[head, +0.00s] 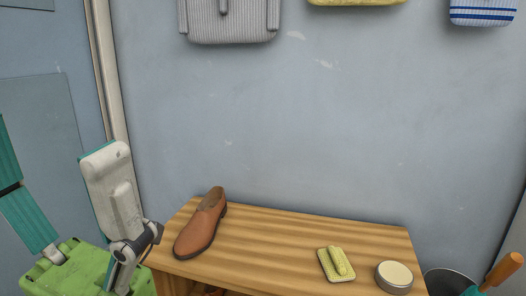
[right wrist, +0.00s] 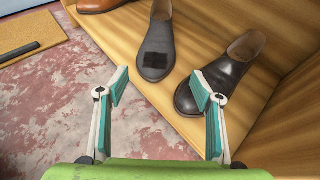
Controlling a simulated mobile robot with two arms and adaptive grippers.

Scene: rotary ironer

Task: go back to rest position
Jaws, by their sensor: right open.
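My left gripper (head: 55,135) is at the lower left of the head view, close to the camera. Its two fingers point up and stand wide apart, with nothing between them. My right gripper (right wrist: 160,88) shows in the right wrist view, fingers apart and empty. Beyond its fingertips are a dark grey shoe (right wrist: 156,45) with a black patch and a black shoe (right wrist: 222,75). Both lie on a wooden surface (right wrist: 215,25). I cannot tell whether the right fingertip touches the black shoe. The right gripper is not in the head view.
A wooden bench (head: 290,240) holds a brown shoe (head: 202,225), a yellow brush-like item (head: 336,264) and a round tin (head: 394,277). A dark bucket (head: 446,282) stands at right. Bags (head: 228,25) hang on the wall. A board (right wrist: 30,45) lies on the reddish floor (right wrist: 60,110).

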